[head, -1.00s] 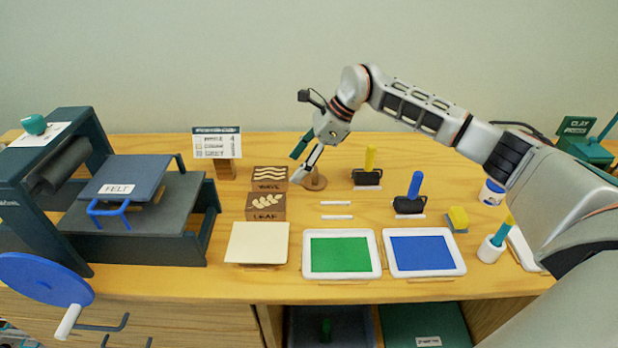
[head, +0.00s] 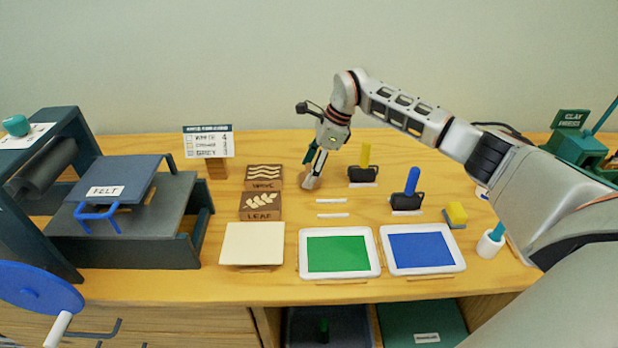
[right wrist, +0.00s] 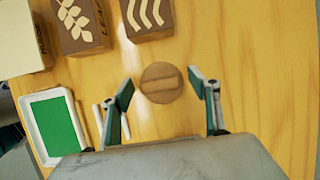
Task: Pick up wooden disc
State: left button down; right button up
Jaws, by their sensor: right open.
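The wooden disc (right wrist: 160,83) is a small round brown piece with a strip across its top. It lies between the fingertips of my right gripper (right wrist: 162,86) in the right wrist view, with a gap on each side. The right gripper is open and holds nothing. My left gripper is not in view.
The wave block (head: 263,176) and leaf block (head: 260,206) stand just left of the disc. Two white sticks (head: 333,208) lie in front, before the green tray (head: 340,275).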

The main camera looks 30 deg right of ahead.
aim_at(309, 168)
jog(key=c, duration=1.2)
jog(key=shift+r+p, duration=0.75)
jog(key=shift+r, duration=9.2)
